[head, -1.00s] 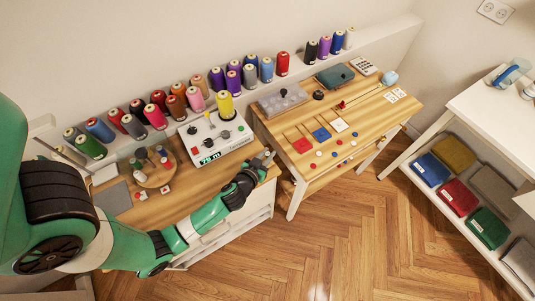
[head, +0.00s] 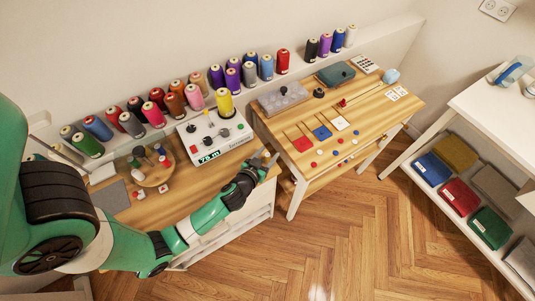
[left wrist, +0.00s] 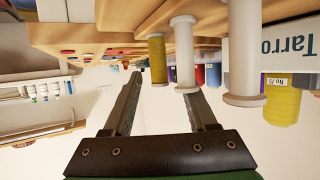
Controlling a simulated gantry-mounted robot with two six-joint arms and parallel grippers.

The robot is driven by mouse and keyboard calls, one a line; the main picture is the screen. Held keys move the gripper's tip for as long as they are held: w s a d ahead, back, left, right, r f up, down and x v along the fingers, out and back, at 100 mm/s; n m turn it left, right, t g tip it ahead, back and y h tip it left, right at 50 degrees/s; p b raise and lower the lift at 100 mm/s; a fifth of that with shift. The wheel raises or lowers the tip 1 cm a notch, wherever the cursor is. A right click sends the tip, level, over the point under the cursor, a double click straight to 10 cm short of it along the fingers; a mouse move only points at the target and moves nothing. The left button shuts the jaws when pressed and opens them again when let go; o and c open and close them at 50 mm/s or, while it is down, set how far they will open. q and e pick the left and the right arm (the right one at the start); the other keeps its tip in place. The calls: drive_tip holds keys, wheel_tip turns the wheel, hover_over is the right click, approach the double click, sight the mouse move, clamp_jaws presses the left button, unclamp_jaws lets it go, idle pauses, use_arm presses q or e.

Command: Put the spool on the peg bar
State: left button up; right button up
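The left wrist view shows the scene upside down. A small spool wound with yellow thread (left wrist: 158,60) stands on a wooden surface, with two bare white spools (left wrist: 184,55) (left wrist: 243,60) beside it. My left gripper (left wrist: 163,84) is open and empty, its two fingers apart and pointing toward the yellow spool without visibly touching it. In the head view my left gripper (head: 266,157) is at the right end of the left workbench, beside the winding machine, and the small spools are not clear there. I cannot single out the peg bar. My right gripper is not in view.
The winding machine (head: 208,144) carries a large yellow thread cone (head: 225,104). A round wooden holder (head: 157,176) with small spools stands farther left. Thread cones line the wall shelf. A second table (head: 375,117) stands to the right past a gap.

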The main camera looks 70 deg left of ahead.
use_arm(q)
drive_tip(key=v, duration=1.1)
drive_tip(key=shift+s+d+r, duration=0.2)
drive_tip(key=shift+s, duration=0.05)
